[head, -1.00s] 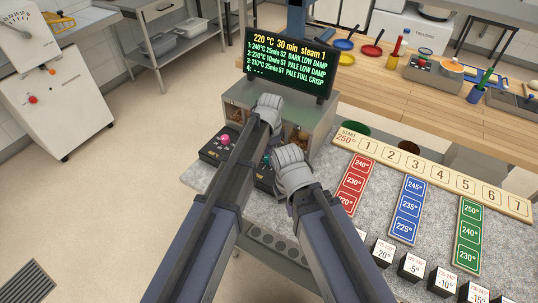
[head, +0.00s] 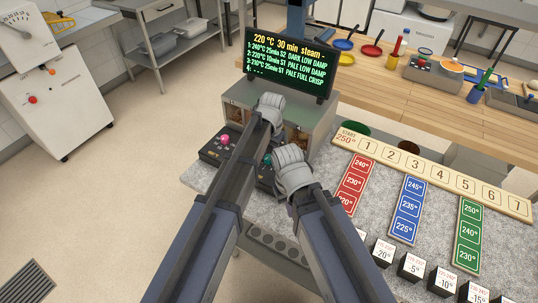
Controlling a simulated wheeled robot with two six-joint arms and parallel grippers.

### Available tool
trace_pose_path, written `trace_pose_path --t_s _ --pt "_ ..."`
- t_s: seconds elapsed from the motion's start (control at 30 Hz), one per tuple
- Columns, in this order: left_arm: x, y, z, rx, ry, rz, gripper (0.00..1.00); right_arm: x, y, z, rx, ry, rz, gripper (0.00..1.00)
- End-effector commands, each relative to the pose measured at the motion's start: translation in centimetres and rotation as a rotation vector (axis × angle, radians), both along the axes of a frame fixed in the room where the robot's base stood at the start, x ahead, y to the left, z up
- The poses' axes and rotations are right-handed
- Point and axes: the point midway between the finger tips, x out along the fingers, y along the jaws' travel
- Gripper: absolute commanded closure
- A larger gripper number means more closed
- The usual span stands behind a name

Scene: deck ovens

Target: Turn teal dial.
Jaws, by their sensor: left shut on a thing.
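The teal dial (head: 267,159) shows as a small teal patch on the dark control panel in front of the oven, in the gap between my two arms. My left gripper (head: 264,152) is at this dial and shut on it; its fingers are mostly hidden behind my left forearm. My right wrist is just right of the dial, and the right gripper's fingers are hidden beneath it. The display screen (head: 289,65) above the oven reads "220 °C 30 min steam -" on its top line, with several order lines below.
A pink knob (head: 224,139) is on the panel left of my left arm. The oven box (head: 318,115) stands behind. Right are a numbered board (head: 435,172), red (head: 355,184), blue (head: 408,210) and green (head: 469,235) temperature strips, and black-sided blocks (head: 412,266).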

Motion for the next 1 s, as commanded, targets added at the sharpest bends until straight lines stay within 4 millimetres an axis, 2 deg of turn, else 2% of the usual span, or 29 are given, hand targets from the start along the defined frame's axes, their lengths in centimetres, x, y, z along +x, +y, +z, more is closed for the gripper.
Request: trace_pose_path --t_s 0.4,1.0 --pt "0.04 -0.01 -0.01 0.001 0.0 0.205 1.0 0.0 0.0 -0.01 0.0 0.0 0.0 1.0" --pt "0.03 -0.01 0.0 0.0 0.0 0.243 1.0 0.0 0.0 0.0 0.0 0.0 0.0 1.0"
